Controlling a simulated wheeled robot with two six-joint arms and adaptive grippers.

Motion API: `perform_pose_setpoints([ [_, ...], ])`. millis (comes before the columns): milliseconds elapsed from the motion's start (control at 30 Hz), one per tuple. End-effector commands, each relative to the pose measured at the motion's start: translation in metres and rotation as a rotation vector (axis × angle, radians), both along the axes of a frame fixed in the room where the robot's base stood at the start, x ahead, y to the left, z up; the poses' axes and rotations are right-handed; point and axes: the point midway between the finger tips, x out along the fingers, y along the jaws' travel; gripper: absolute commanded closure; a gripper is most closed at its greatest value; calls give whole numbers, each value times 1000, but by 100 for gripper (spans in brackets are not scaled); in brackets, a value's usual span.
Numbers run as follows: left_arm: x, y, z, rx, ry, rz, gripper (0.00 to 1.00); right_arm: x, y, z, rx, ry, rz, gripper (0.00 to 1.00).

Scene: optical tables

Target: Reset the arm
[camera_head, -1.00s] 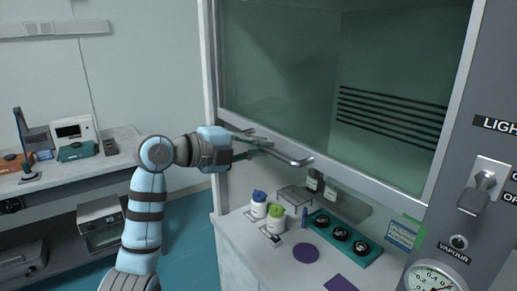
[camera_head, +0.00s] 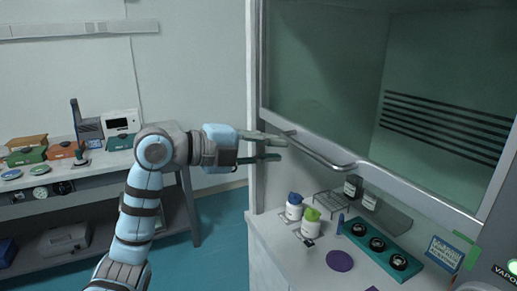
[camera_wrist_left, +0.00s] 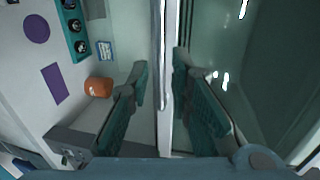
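My left gripper (camera_head: 278,148) is open and empty, with its teal fingers spread at the left end of the metal handle bar (camera_head: 325,155) on the fume hood's sash (camera_head: 415,187). In the left wrist view the two fingers (camera_wrist_left: 161,70) stand apart, with the pale sash edge (camera_wrist_left: 167,110) showing between them. Whether a finger touches the handle cannot be told. My left arm is raised in front of the hood. My right gripper is in neither view.
Under the sash, the hood's worktop holds a blue-capped bottle (camera_head: 294,206), a green-capped bottle (camera_head: 311,223), a wire rack (camera_head: 330,204) and a teal tray (camera_head: 383,247). A side bench (camera_head: 118,162) with instruments stands at left. Floor shows between.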

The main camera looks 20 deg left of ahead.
Motion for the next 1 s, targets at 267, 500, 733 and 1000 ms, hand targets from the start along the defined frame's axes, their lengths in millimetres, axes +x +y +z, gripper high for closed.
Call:
perform_pose_setpoints([
  [267, -32, 27, 8, 0, 1, 1, 81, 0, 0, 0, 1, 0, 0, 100],
  [500, -33, 27, 9, -2, 1, -1, 81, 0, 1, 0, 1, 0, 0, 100],
  [733, -33, 27, 9, -16, 12, 4, 81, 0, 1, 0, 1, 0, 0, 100],
  [1000, 67, 139, 12, -797, 176, 469, 81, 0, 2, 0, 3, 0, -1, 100],
])
